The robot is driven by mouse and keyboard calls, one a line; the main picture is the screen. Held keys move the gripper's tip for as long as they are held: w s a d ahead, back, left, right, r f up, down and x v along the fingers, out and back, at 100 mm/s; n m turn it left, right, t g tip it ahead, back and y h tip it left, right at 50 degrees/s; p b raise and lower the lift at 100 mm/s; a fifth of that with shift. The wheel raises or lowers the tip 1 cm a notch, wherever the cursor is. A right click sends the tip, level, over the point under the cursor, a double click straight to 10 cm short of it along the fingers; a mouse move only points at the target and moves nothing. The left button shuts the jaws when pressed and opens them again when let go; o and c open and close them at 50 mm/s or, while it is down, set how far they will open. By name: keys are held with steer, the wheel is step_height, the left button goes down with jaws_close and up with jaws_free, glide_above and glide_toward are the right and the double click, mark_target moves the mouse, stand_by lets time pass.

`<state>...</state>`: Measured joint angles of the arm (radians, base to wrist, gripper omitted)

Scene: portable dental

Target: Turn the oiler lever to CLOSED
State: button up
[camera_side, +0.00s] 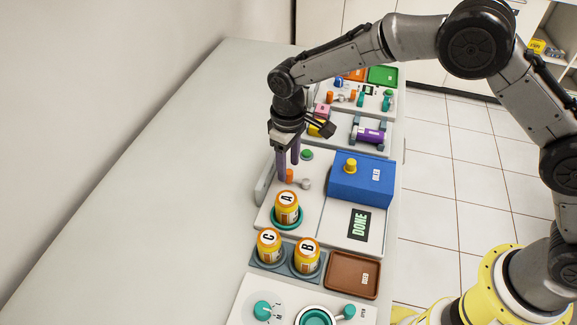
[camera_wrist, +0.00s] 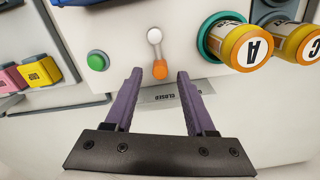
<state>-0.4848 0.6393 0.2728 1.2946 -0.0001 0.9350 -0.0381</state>
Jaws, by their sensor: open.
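The oiler lever shows in the wrist view with a white round end (camera_wrist: 154,36) and an orange tip (camera_wrist: 160,70). The orange tip points toward my gripper, and a grey plate marked CLOSED (camera_wrist: 178,97) lies just beyond it. In the side view the orange part (camera_side: 289,177) is beside a grey knob (camera_side: 306,184). My gripper (camera_side: 288,168) points down at the lever, its purple fingers spread. In the wrist view the orange tip appears between the fingertips of my gripper (camera_wrist: 159,74). I cannot tell whether a finger touches it.
A green button (camera_side: 307,154) is behind the lever. Bottle A (camera_side: 287,206) stands in a teal ring in front. A blue box (camera_side: 362,181) with a yellow knob is to the right, beside a DONE sign (camera_side: 359,224). The table at left (camera_side: 150,190) is clear.

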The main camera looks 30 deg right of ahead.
mark_target(289, 171)
step_height(289, 171, up, 12)
stand_by(0.4)
steer(key=shift+r, duration=0.1)
